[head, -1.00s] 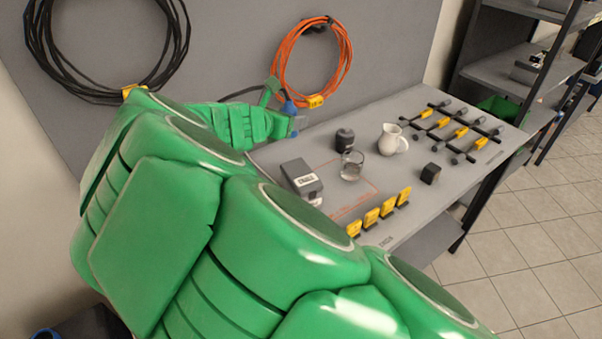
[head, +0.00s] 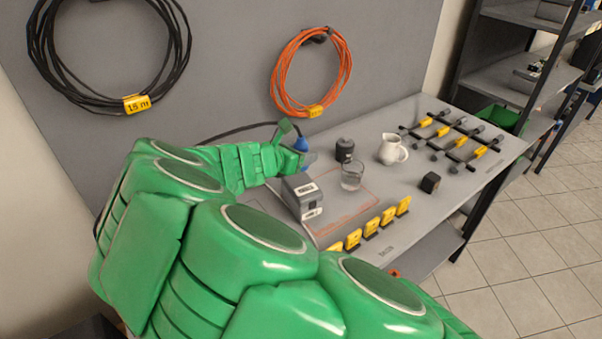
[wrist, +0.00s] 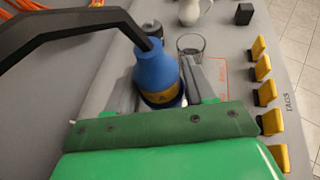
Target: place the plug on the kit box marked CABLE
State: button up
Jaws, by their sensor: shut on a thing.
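The blue plug (wrist: 156,76) with its black cable sits between the two grey fingers of my gripper (wrist: 160,90), and the jaws are shut on it. In the head view the plug (head: 301,144) shows as a small blue patch at the end of my green arm. My gripper (head: 302,158) is there above the far side of the grey kit box (head: 304,198). In the wrist view I cannot make out the box beneath the plug and gripper.
A glass (head: 352,175), a dark jar (head: 344,149) and a white jug (head: 392,149) stand right of the box. Yellow tags (head: 371,226) line the front edge. A black block (head: 431,182) and a rack (head: 455,137) are farther right. Orange cable (head: 283,68) hangs behind.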

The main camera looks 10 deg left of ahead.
jog(key=shift+f, duration=2.75)
jog(key=o, duration=1.1)
jog(key=shift+f, duration=0.1)
jog(key=shift+o, duration=0.2)
jog(key=v, duration=1.2)
